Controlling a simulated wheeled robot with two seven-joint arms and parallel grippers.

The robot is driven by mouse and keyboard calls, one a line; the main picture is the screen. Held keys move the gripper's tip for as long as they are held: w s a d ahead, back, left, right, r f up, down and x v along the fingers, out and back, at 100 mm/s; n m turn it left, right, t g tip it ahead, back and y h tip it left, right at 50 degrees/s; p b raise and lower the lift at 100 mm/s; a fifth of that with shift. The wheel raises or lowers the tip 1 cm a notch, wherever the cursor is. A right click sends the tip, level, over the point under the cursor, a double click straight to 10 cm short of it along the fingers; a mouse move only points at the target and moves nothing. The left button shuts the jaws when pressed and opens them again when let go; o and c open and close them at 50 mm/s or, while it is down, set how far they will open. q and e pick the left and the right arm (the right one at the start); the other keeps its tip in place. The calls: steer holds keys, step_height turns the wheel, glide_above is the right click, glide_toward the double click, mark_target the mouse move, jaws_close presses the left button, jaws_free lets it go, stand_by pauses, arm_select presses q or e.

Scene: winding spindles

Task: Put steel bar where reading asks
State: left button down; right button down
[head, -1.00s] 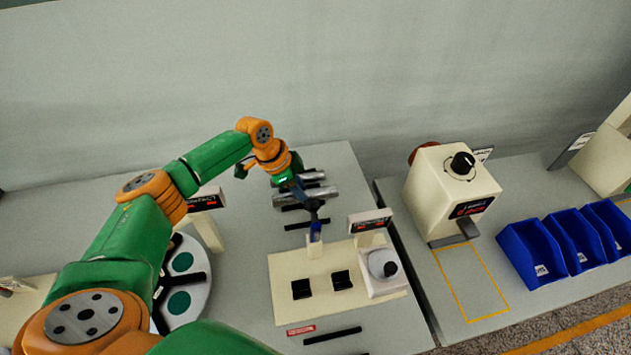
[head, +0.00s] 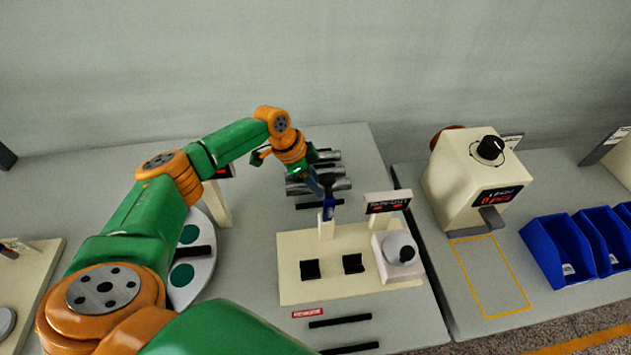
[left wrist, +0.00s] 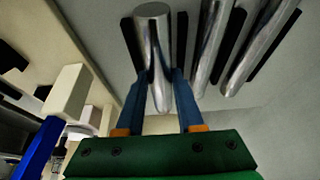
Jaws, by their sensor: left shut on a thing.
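My left gripper (head: 322,188) is over the rack of steel bars at the back of the near table. In the left wrist view its two blue fingers (left wrist: 162,95) are shut on a steel bar (left wrist: 153,35), one on each side. Two more bars (left wrist: 209,45) (left wrist: 262,45) lie beside it, between black strips. In the head view the arm partly hides the bars (head: 328,171). A cream fixture plate (head: 330,285) with two black blocks (head: 353,263), a white dial unit (head: 397,255) and a display (head: 387,202) stands in front; its reading is too blurred to read. My right gripper is out of view.
A round plate with green discs (head: 182,275) is at the left, partly behind my arm. Black strips (head: 340,321) lie in front of the fixture. Across a gap at right stand a cream machine (head: 462,180), a yellow-outlined area (head: 490,280) and blue bins (head: 560,250).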

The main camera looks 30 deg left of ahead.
arm_select(q)
steer(key=shift+f+b, duration=0.3)
steer(key=shift+f, duration=0.15)
stand_by(0.6)
